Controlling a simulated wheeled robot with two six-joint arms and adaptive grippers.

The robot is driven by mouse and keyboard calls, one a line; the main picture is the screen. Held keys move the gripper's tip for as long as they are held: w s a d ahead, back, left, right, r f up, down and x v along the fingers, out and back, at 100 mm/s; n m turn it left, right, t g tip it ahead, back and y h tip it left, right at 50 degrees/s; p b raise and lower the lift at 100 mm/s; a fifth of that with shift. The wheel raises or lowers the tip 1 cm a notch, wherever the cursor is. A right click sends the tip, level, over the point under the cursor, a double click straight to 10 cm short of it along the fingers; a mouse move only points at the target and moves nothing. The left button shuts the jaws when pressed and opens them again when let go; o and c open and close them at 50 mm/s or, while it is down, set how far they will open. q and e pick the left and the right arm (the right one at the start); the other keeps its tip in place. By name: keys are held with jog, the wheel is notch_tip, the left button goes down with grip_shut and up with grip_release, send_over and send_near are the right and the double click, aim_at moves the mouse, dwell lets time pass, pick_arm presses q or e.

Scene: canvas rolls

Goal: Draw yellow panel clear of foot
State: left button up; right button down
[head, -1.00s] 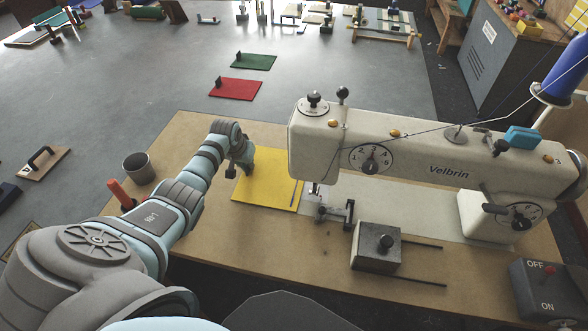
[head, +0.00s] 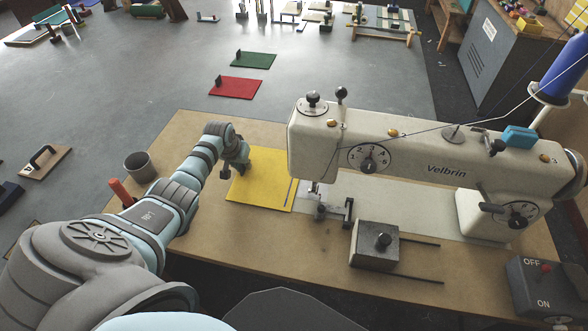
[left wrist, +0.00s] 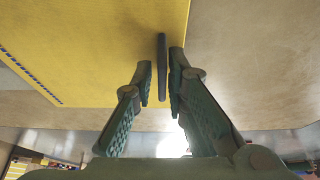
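The yellow panel (head: 262,185) lies flat on the sewing table, left of the machine's needle area, with a blue stitched line along its right edge. The presser foot (head: 314,187) is under the machine head; the panel's right edge appears a little to its left, with a narrow gap. My left gripper (head: 243,168) is low over the panel's far left part. In the left wrist view its fingers (left wrist: 160,82) close around a dark upright tab (left wrist: 162,60) on the yellow panel (left wrist: 90,40). My right gripper is out of view.
The cream sewing machine (head: 425,165) fills the table's right side. A grey cup (head: 140,167) and a red-handled tool (head: 120,192) stand on the left. A dark block (head: 375,245) sits in front. Red (head: 236,87) and green (head: 253,60) panels lie beyond the table.

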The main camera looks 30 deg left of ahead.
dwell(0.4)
pick_arm(q)
jog(key=shift+r, duration=2.05)
jog(key=o, duration=0.5)
jog(key=shift+o, duration=0.2)
jog(key=v, duration=1.2)
